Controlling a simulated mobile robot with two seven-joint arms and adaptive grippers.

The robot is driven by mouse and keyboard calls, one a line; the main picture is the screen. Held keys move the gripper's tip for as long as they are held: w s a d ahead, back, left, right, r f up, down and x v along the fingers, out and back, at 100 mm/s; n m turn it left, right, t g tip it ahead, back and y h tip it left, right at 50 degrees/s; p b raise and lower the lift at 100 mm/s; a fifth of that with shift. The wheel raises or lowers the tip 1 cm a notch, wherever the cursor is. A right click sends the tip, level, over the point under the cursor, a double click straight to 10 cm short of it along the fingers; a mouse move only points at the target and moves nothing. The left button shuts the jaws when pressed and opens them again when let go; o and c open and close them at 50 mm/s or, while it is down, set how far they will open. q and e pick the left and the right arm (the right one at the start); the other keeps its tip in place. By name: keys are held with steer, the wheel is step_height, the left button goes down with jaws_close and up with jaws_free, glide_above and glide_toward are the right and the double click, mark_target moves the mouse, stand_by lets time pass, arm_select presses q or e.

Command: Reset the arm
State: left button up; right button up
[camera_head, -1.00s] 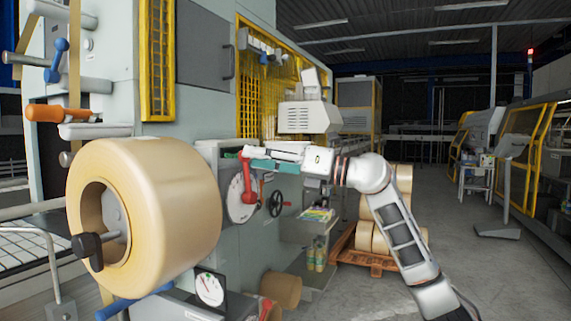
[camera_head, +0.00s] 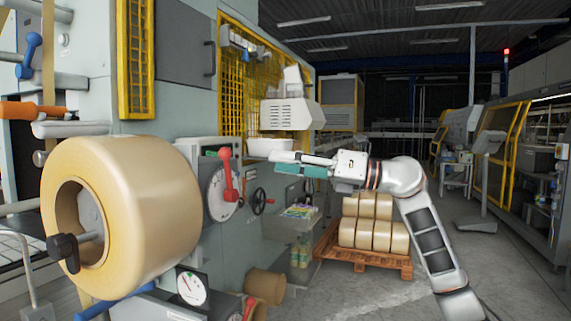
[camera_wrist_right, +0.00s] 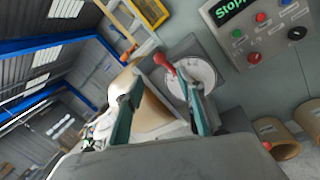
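My right arm comes in from the lower right in the head view. Its gripper (camera_head: 272,163) points left, with nothing seen in it. In the right wrist view the two teal-padded fingers of this gripper (camera_wrist_right: 161,112) stand apart with a gap between them. A red lever (camera_head: 228,176) on a round white dial (camera_head: 216,196) points up, left of the fingertips and apart from them. The lever (camera_wrist_right: 166,64) and dial (camera_wrist_right: 198,76) also show beyond the fingers in the wrist view. My left gripper is out of view.
A large tan roll (camera_head: 165,205) sits on the machine at left. A control panel (camera_wrist_right: 262,28) reads "Stop". A wooden pallet (camera_head: 372,259) of tan rolls stands behind my right arm. Open floor (camera_head: 350,300) lies at front centre; yellow-framed guards (camera_head: 512,160) stand at right.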

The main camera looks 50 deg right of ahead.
stand_by(0.4)
steer(key=w+a+f+m+y, duration=0.1)
steer(key=w+a+f+m, duration=0.25)
steer(key=f, duration=0.55)
steer(key=w+a+f+m+y, duration=0.2)
steer(key=a+f+m, duration=0.15)
steer(key=f, duration=0.65)
steer(key=s+a+f+m+t+h, duration=0.15)
steer(key=f+m+h, duration=0.25)
steer(key=f+m, duration=0.5)
steer(key=a+f+m+t+h, duration=0.25)
steer(key=f+m+h, duration=0.2)
steer(key=f, duration=0.85)
steer(key=s+a+f+m+g, duration=0.3)
steer(key=s+a+f, duration=0.3)
steer(key=f, duration=0.4)
steer(key=s+a+f+m+g+h, duration=0.1)
steer(key=s+a+f+m+g, duration=0.2)
steer(key=s+a+f+m, duration=0.2)
steer(key=s+a+f+m+g+h, duration=0.1)
steer(key=s+a+f+m+g, duration=0.2)
steer(key=f, duration=1.4)
steer(key=s+a+m, duration=0.1)
steer(key=s+a, duration=0.3)
steer(key=s, duration=0.3)
steer(key=shift+g, duration=0.4)
